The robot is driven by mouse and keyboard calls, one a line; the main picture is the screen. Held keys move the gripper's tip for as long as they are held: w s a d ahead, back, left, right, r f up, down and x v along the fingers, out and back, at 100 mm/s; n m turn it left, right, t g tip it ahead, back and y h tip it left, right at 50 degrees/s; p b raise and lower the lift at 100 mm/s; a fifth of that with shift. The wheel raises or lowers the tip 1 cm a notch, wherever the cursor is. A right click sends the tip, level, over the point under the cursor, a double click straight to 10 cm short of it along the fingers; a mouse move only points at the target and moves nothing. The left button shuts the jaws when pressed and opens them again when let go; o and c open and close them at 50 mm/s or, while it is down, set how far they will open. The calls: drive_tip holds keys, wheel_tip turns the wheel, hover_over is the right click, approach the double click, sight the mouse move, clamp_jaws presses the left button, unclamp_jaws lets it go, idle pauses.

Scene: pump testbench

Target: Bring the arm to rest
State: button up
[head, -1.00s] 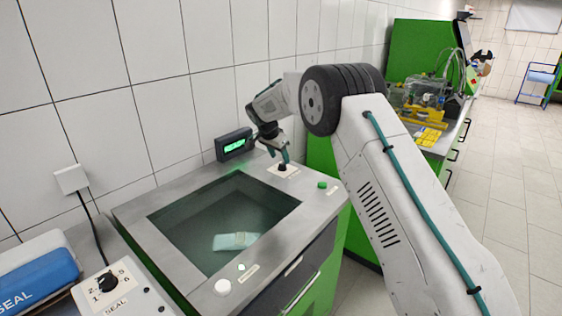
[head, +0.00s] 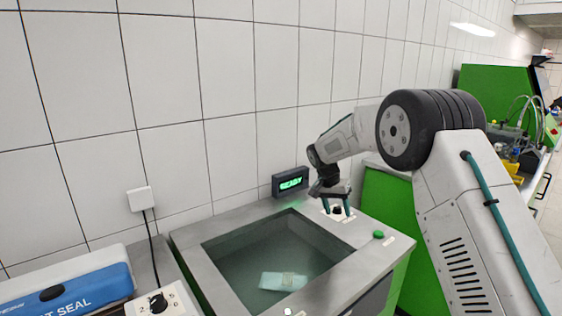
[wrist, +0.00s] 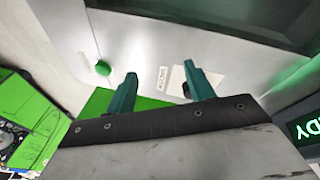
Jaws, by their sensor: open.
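My gripper (head: 338,210) is at the back right corner of the steel-topped tank unit, close to a black knob (head: 336,211) on a white label plate. In the wrist view the two teal fingers of my gripper (wrist: 157,92) are apart with nothing between them. The black knob (wrist: 186,89) shows beside the right finger, partly hidden by it; I cannot tell whether they touch. My arm reaches in from the right, bent at its black-ringed joint.
The tank's steel rim (head: 225,227) surrounds a dark basin with a pale packet (head: 283,281) inside. A green-lit display (head: 290,182) stands behind it. A green button (head: 378,234) is at right. A blue-and-white heat sealer (head: 70,283) and a control box (head: 165,300) are at lower left.

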drive_tip(key=s+d+r+n+g+y, duration=0.15)
drive_tip(key=s+r, duration=0.25)
drive_tip(key=s, duration=0.6)
drive_tip(key=s+d+r+n, duration=0.15)
drive_tip(key=s+r, duration=0.35)
drive_tip(key=s, duration=0.5)
drive_tip(key=s+d+r+n+y, duration=0.1)
drive_tip(key=s+r+n, duration=0.25)
drive_tip(key=s, duration=0.55)
drive_tip(key=s+d+r+t, duration=0.1)
drive_tip(key=s+r, duration=0.1)
drive_tip(key=s, duration=1)
drive_tip(key=s+d+r+t, duration=0.1)
drive_tip(key=s, duration=1.1)
drive_tip(key=shift+r+y, duration=0.35)
drive_tip(key=shift+y, duration=0.1)
drive_tip(key=shift+d+t, duration=0.1)
drive_tip(key=shift+t, duration=0.15)
